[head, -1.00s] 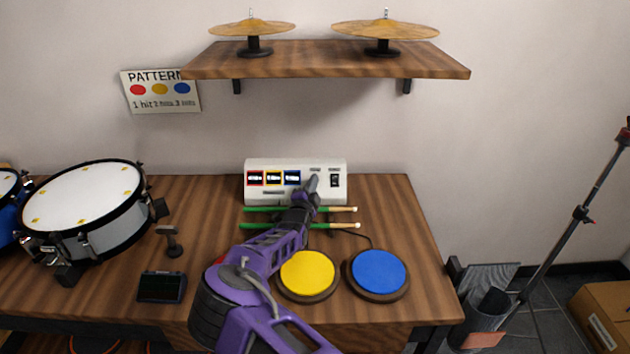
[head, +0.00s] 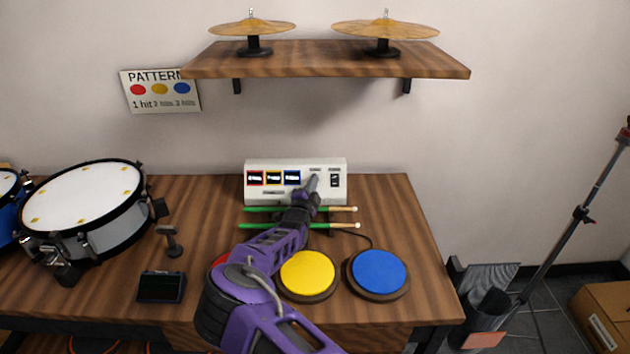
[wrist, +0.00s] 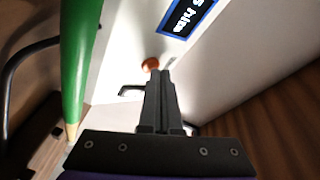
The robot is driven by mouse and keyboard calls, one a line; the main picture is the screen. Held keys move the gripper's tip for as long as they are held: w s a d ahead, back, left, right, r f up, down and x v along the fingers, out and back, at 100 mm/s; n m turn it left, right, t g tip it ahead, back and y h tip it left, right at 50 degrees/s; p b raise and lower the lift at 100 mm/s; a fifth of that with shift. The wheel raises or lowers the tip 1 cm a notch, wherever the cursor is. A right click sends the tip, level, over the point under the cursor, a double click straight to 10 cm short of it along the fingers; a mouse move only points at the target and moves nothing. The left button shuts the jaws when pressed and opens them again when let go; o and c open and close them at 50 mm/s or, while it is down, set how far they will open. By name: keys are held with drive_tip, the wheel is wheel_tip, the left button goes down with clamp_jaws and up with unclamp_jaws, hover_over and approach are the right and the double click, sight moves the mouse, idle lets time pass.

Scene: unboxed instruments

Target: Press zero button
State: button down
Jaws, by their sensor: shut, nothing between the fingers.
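A white control box (head: 256,197) stands at the back of the wooden table, with red-, yellow- and blue-framed displays and a black switch (head: 335,181) at its right. My gripper (head: 312,181) is shut and empty, its tips in front of the box face, right of the blue-framed display (head: 292,178). In the wrist view the shut fingers (wrist: 163,76) point at the white face beside a small round orange-brown button (wrist: 150,64). Touching or just apart cannot be told. Which button is zero cannot be read; in the head view my gripper hides that spot.
Two green drumsticks (head: 262,209) lie in front of the box, partly behind my arm; one shows close in the wrist view (wrist: 78,60). Yellow (head: 307,273) and blue (head: 379,271) pads lie nearer, a red pad partly hidden. A drum (head: 85,195) stands left; a shelf (head: 320,62) hangs above.

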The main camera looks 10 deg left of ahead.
idle(0.3)
drive_tip(key=shift+s+d+r+p, duration=0.1)
drive_tip(key=shift+s+r+p, duration=0.25)
drive_tip(key=shift+p, duration=0.45)
drive_tip(key=shift+s, duration=0.1)
drive_tip(key=s+r+p, duration=0.1)
drive_tip(key=s+p, duration=0.1)
drive_tip(key=p, duration=0.1)
drive_tip(key=s+d+r+p, duration=0.1)
drive_tip(key=r+p, duration=0.1)
drive_tip(key=p, duration=0.2)
drive_tip(key=shift+s, duration=0.4)
drive_tip(key=shift+s+d+r+p, duration=0.1)
drive_tip(key=shift+s+p, duration=0.25)
drive_tip(key=shift+s, duration=0.1)
